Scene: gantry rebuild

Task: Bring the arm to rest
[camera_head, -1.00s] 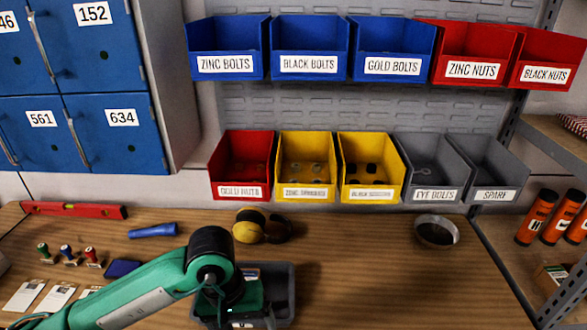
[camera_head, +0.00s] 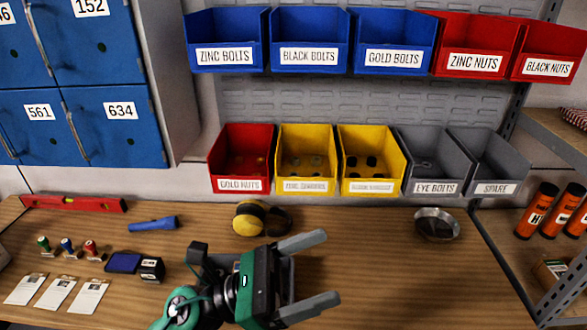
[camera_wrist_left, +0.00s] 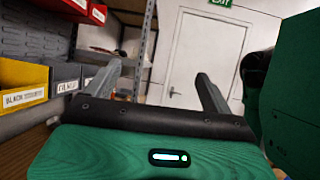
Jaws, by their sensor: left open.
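My left gripper (camera_head: 318,272) is open and empty over the front middle of the wooden bench, its two grey fingers pointing right in the head view. My right gripper does not show.
Labelled bins, such as the red gold nuts bin (camera_head: 240,160), hang above the bench. Ear defenders (camera_head: 262,219), a metal bowl (camera_head: 437,225), a blue torch (camera_head: 153,224), a red level (camera_head: 75,203), stamps and cards lie on the bench (camera_head: 390,270). The bench's right part is clear.

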